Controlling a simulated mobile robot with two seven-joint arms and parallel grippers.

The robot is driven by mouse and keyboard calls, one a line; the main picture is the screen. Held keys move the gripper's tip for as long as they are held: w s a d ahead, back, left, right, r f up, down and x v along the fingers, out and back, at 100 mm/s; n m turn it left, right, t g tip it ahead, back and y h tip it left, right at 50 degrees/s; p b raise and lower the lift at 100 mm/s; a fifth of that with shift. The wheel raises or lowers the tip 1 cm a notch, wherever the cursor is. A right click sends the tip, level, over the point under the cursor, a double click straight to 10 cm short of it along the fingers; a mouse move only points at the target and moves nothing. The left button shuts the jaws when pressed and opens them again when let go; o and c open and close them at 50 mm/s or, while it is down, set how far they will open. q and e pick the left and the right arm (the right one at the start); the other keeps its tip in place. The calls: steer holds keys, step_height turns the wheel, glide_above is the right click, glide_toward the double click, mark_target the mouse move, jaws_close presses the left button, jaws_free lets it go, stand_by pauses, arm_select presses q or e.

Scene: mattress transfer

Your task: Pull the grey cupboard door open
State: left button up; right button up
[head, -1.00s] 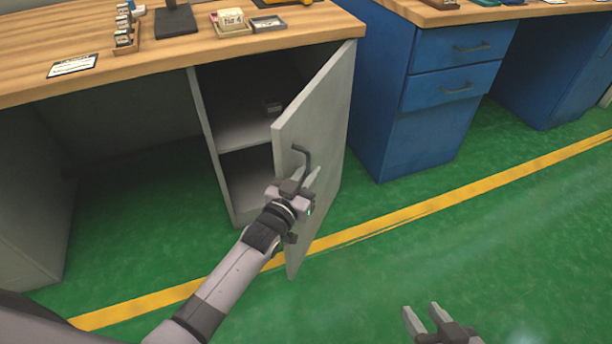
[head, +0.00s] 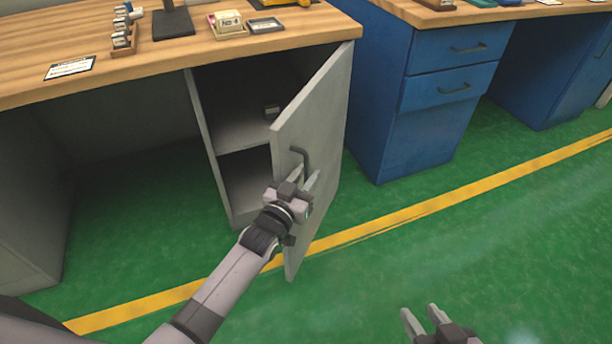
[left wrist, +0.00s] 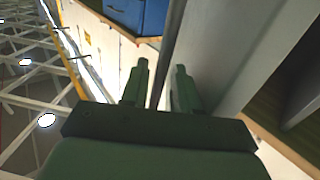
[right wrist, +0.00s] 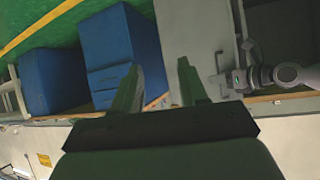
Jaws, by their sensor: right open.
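The grey cupboard door (head: 325,125) stands wide open, swung out from the cupboard (head: 208,130) under the wooden desktop. Its dark handle (head: 305,158) is on the door's face. My left gripper (head: 304,176) is at the handle's lower part, its fingers apart. In the left wrist view a thin dark bar, seemingly the handle (left wrist: 172,40), runs between the spread fingers, with no clear sign of a grip. My right gripper (head: 420,310) is open and empty over the floor at the lower right.
A small box (head: 271,110) sits on the cupboard's shelf. A blue drawer unit (head: 415,140) stands to the right of the cupboard. Small items, including a card holder (head: 228,22), rest on the wooden desktop (head: 110,85). The green floor (head: 450,245) in front is clear.

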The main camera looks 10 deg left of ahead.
arm_select(q)
steer(key=shift+s+a, duration=0.15)
steer(key=shift+s, duration=0.25)
steer(key=p+v, duration=0.2)
steer(key=v, duration=0.3)
steer(key=shift+s, duration=0.2)
steer(key=shift+s+a, duration=0.15)
steer(key=shift+s, duration=0.2)
arm_select(e)
steer(key=shift+s+d+f+h, duration=0.15)
steer(key=shift+s+d+f, duration=0.1)
steer(key=shift+d, duration=0.2)
steer(key=shift+s+d+f+h, duration=0.15)
steer(key=shift+s+d, duration=0.1)
steer(key=shift+d, duration=0.2)
